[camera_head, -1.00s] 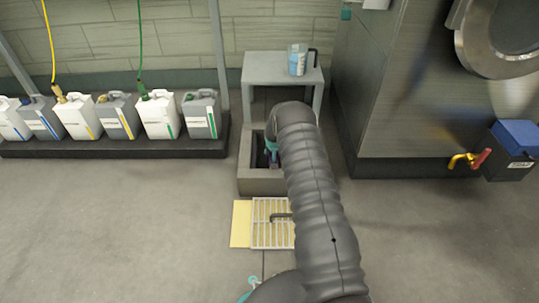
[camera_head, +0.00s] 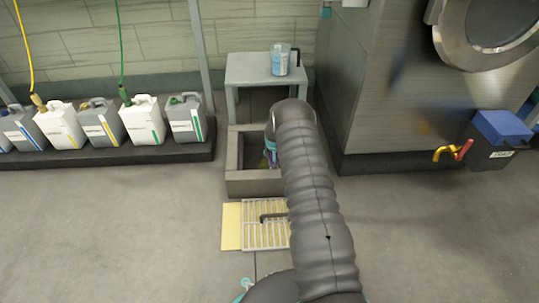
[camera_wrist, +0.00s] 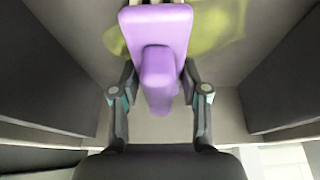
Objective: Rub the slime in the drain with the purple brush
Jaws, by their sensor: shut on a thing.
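My gripper (camera_wrist: 160,82) is shut on the purple brush (camera_wrist: 158,38), with a finger on each side of its handle. The brush head lies over the yellow-green slime (camera_wrist: 218,36) on the drain floor in the wrist view, with pale bristles at its far edge. I cannot tell how firmly the bristles touch. The drain (camera_head: 258,182) is a grey open-topped basin in the head view. My gripper (camera_head: 270,152) reaches down into it, partly hidden by my arm. A bit of slime (camera_head: 263,161) shows beside it.
A grate (camera_head: 262,233) with a dark handle lies on a yellow mat (camera_head: 231,226) before the drain. Behind stands a grey table (camera_head: 260,70) with a blue-labelled container (camera_head: 280,60). Several jugs (camera_head: 140,120) line the left, and a large steel machine (camera_head: 390,95) stands right.

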